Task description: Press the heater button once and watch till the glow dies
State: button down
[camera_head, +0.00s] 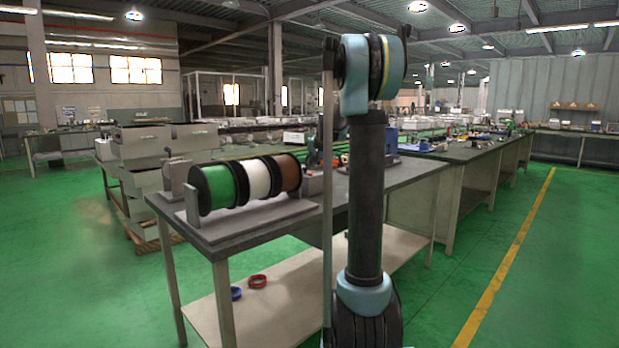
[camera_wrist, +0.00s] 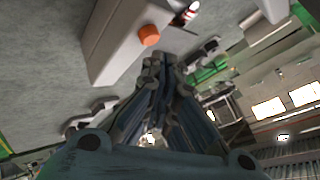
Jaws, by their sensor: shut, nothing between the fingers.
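In the wrist view a grey box (camera_wrist: 108,50) stands on a grey bench top (camera_wrist: 45,60). A round orange button (camera_wrist: 149,36) sticks out from its side. My gripper (camera_wrist: 162,60) is shut and empty, its fingertips close to the button, just below and right of it in the picture. I cannot tell whether they touch it. I see no clear glowing element in either view.
The workbench (camera_head: 395,176) carries a rack with green (camera_head: 217,187), white (camera_head: 252,180) and brown (camera_head: 284,173) spools. Red (camera_head: 257,281) and blue (camera_head: 236,293) rings lie on its lower shelf. A red-and-white item (camera_wrist: 187,13) lies beyond the box. The green floor (camera_head: 440,300) is clear at right.

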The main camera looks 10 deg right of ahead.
jog(key=shift+r, duration=2.55)
jog(key=s+a+f+n+g, duration=0.1)
jog(key=s+f, duration=0.1)
jog(key=s, duration=0.7)
jog(key=s+a+f+n+g, duration=0.1)
jog(key=s+f, duration=0.1)
jog(key=s, duration=0.6)
jog(key=s+f+n+g, duration=0.1)
jog(key=s+f, duration=0.7)
jog(key=s, duration=0.5)
jog(key=s+f+n+g+h, duration=0.1)
jog(key=s+f+n+g, duration=0.1)
jog(key=s+f, duration=0.6)
jog(key=s+f+n+g+h, duration=0.1)
jog(key=s+f, duration=0.7)
jog(key=s, duration=1)
jog(key=shift+s+d+f+n+g, duration=0.35)
jog(key=shift+d+n+g, duration=0.05)
jog(key=shift+d, duration=0.05)
